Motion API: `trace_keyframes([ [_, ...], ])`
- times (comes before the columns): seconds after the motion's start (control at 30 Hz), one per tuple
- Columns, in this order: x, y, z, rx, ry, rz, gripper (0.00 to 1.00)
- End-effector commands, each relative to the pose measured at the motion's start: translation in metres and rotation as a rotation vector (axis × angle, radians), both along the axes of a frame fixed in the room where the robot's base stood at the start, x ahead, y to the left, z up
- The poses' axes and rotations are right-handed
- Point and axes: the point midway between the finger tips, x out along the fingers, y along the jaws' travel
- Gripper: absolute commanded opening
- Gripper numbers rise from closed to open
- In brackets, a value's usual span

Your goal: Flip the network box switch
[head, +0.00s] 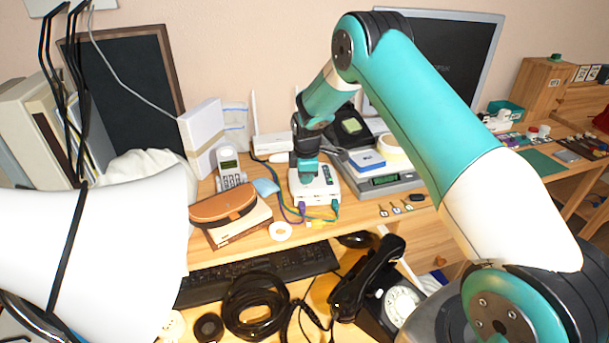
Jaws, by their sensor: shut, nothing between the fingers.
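The network box (316,188) is a small white box on the desk near the middle, with purple and green cables plugged into its front. Dark details show on its top, but I cannot make out the switch or its position. My gripper (308,173) points down over the back left part of the box's top, at the end of my teal and white arm. It is shut and looks empty. Its tips are at or very close to the box; I cannot tell if they touch. The gripper hides part of the box's top.
A white router (272,145) with an antenna stands behind, a cordless phone (230,170) and brown case (226,205) to the left, and a grey device (384,181) to the right. A keyboard (290,265) and black dial phone (383,285) lie in front.

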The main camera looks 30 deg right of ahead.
Motion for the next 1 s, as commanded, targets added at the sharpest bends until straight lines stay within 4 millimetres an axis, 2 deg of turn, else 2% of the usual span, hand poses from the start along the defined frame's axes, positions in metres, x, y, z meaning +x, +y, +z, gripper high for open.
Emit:
trace_keyframes([
  [0.13,0.001,0.0,0.004,-0.001,-0.003,-0.001,0.0],
  [0.23,0.0,0.001,0.015,-0.001,-0.003,0.001,0.0],
  [0.4,-0.002,0.005,0.052,0.0,-0.002,0.003,0.0],
  [0.47,-0.004,0.005,0.057,0.0,-0.005,0.002,0.0],
  [0.73,-0.011,0.009,0.113,0.0,-0.004,0.004,0.0],
  [0.83,-0.013,0.01,0.127,0.0,-0.003,0.004,0.0],
  [1.0,-0.015,0.01,0.138,0.0,-0.001,0.004,0.0],
])
